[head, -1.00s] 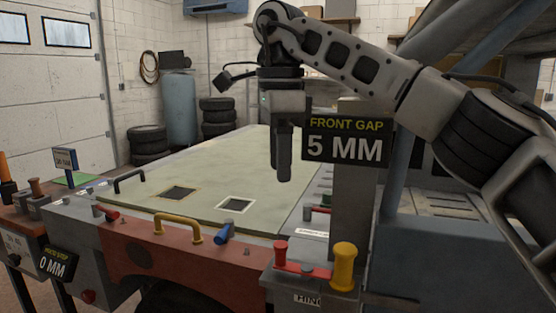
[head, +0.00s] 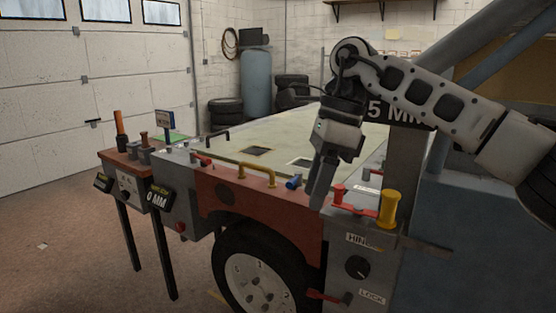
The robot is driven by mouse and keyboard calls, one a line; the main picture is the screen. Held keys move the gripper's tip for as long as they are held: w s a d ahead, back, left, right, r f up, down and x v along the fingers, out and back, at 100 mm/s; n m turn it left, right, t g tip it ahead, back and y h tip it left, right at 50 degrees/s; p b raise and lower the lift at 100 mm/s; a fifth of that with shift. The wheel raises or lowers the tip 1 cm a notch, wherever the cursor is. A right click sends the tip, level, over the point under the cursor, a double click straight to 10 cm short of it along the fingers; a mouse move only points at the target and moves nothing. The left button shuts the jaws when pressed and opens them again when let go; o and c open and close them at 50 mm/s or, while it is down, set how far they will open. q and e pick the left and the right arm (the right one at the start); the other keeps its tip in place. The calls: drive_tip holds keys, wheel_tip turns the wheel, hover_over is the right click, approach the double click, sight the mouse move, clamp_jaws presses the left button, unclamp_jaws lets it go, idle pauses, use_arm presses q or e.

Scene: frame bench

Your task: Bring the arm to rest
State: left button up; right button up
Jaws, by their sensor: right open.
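My right arm comes in from the right side of the head view, bent at the elbow. Its gripper (head: 321,185) points down over the front right corner of the frame bench, just left of the red lever (head: 338,194). Its jaws are open and I see nothing between them. I cannot tell whether the fingertips touch the bench's front rail (head: 285,205). The arm covers most of the sign reading 5 MM (head: 385,110). My left gripper is not in view.
The pale green panel (head: 290,137) lies on the bench. A yellow handle (head: 257,172), a blue knob (head: 294,182) and a yellow post (head: 388,209) stand along the front. A small tool stand (head: 128,160) is at the left.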

drive_tip(key=s+a+f+m+g+y, duration=0.25)
drive_tip(key=s+a+f+y, duration=0.2)
drive_tip(key=a+y, duration=0.3)
drive_tip(key=s+a+f+m+g+y, duration=0.25)
drive_tip(key=s+a+y, duration=0.3)
drive_tip(key=a, duration=0.35)
drive_tip(key=w+d+f+m+t+h, duration=0.25)
drive_tip(key=d+f+m+t, duration=0.4)
drive_tip(key=m+t, duration=0.85)
drive_tip(key=w+d+f+m+t+h, duration=0.1)
drive_tip(key=d+f+m+t+h, duration=0.45)
drive_tip(key=m, duration=1.45)
drive_tip(key=s+d+f+m+g+h, duration=0.2)
drive_tip(key=s+d+f+m, duration=0.3)
drive_tip(key=s+f, duration=0.3)
drive_tip(key=s+d+f+m+g+h, duration=0.1)
drive_tip(key=s+d+f+m+h, duration=0.2)
drive_tip(key=f, duration=0.9)
drive_tip(key=s+d+m, duration=0.3)
drive_tip(key=s+d, duration=0.1)
drive_tip(key=shift+s+d+f+g, duration=0.3)
drive_tip(key=shift+s+d+g, duration=0.05)
drive_tip(key=shift+s, duration=0.05)
